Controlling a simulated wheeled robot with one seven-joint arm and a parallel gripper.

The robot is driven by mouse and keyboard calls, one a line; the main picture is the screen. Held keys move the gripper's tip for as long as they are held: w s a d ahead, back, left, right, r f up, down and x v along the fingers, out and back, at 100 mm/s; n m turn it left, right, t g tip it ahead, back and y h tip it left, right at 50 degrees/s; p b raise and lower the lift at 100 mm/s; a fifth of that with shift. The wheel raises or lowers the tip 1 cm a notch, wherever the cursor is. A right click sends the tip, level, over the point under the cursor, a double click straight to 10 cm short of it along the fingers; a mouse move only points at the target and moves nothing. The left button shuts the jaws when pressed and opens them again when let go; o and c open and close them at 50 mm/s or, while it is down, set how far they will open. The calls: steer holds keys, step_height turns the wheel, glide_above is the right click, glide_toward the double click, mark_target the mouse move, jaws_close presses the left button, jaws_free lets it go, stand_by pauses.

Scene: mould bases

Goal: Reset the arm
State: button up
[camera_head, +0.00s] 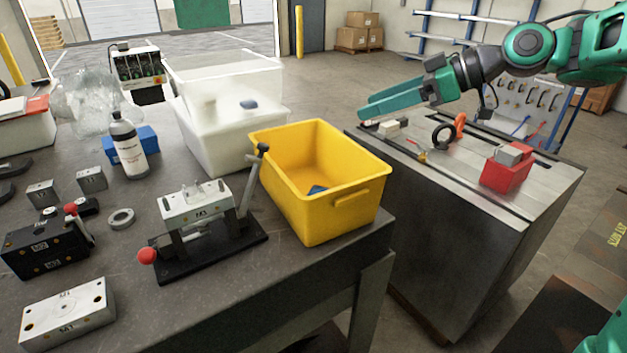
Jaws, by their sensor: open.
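My gripper (366,107) is at the upper right of the head view, at the end of my green and black arm. Its two long green fingers point left and are apart, with nothing seen between them. It hangs in the air above the far end of the metal cabinet (455,275), to the right of the yellow bin (345,215). It holds no object. The bin stands on the dark table and has a small blue piece (317,190) inside.
A fixture with a red knob (147,256) stands before the bin. Clear bins (225,120), a bottle (128,150) and metal blocks (68,312) crowd the table. A red box (505,176) and black ring (443,136) lie on the cabinet. A gap separates table and cabinet.

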steer(key=shift+d+f, duration=0.1)
steer(key=s+d+f+m+h, duration=0.4)
steer(key=s+d+f+m, duration=0.15)
steer(key=d, duration=0.35)
steer(key=s+d+f+m+h, duration=0.4)
steer(key=d+f+m, duration=0.1)
steer(key=d+f, duration=0.25)
steer(key=s+d+f+m+g+h, duration=0.1)
steer(key=s+d+f+m, duration=0.1)
steer(key=s, duration=0.5)
steer(key=s+d+f+m+g+h, duration=0.1)
steer(key=s+d+f+m+g, duration=0.1)
steer(key=s+d, duration=0.4)
steer(key=s+d+f+m+g+h, duration=0.1)
steer(key=s+d+f+m, duration=0.2)
steer(key=s, duration=0.6)
steer(key=shift+s+d+f+m+g, duration=0.2)
steer(key=shift+d+m+g, duration=0.2)
steer(key=shift+m, duration=0.85)
